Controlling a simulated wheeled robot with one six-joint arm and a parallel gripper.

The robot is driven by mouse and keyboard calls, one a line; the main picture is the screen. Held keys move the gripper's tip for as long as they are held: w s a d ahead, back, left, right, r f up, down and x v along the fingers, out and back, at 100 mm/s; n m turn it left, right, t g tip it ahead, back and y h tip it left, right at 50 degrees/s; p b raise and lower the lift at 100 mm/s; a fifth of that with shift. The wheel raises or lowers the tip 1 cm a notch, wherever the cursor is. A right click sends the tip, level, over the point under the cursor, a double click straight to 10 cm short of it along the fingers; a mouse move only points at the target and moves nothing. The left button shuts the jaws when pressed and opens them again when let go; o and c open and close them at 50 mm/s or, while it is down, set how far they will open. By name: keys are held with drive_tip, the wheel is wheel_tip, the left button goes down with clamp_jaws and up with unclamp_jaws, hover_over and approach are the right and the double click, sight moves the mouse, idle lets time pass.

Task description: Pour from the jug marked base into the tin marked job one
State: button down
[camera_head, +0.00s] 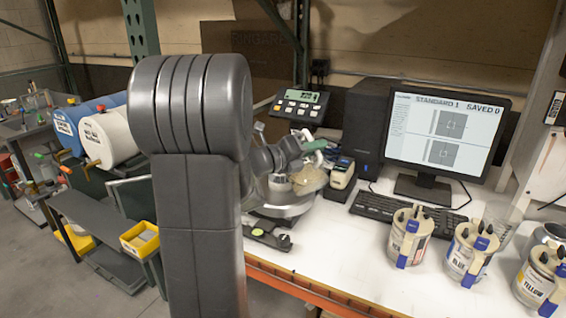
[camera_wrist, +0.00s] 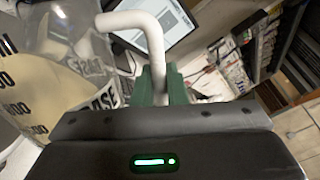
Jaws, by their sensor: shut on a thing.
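The jug (camera_wrist: 62,60) is clear with black volume marks, cream liquid inside and a partly visible "BASE" label, in the wrist view. My gripper (camera_wrist: 162,84) has green fingers shut on its white handle (camera_wrist: 138,24). In the head view my gripper (camera_head: 314,146) is partly behind my arm, with the jug (camera_head: 311,180) just below it, cream-coloured, above the scale area. A grey metal tin (camera_head: 279,184) seems to stand beside the jug on the left; its marking is unreadable, and my arm hides part of that area. I cannot tell whether liquid is flowing.
A scale display (camera_head: 299,104) stands behind the jug. A small boxy device (camera_head: 342,173), keyboard (camera_head: 395,205) and monitor (camera_head: 440,125) are to its right. Several colorant cans, including one marked blue (camera_head: 409,238), line the right front. The white bench (camera_head: 330,250) is clear in front.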

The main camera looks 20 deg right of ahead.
drive_tip(key=shift+w+r+n+p, duration=0.45)
drive_tip(key=shift+r+p, duration=0.3)
drive_tip(key=shift+p, duration=0.2)
idle(2.2)
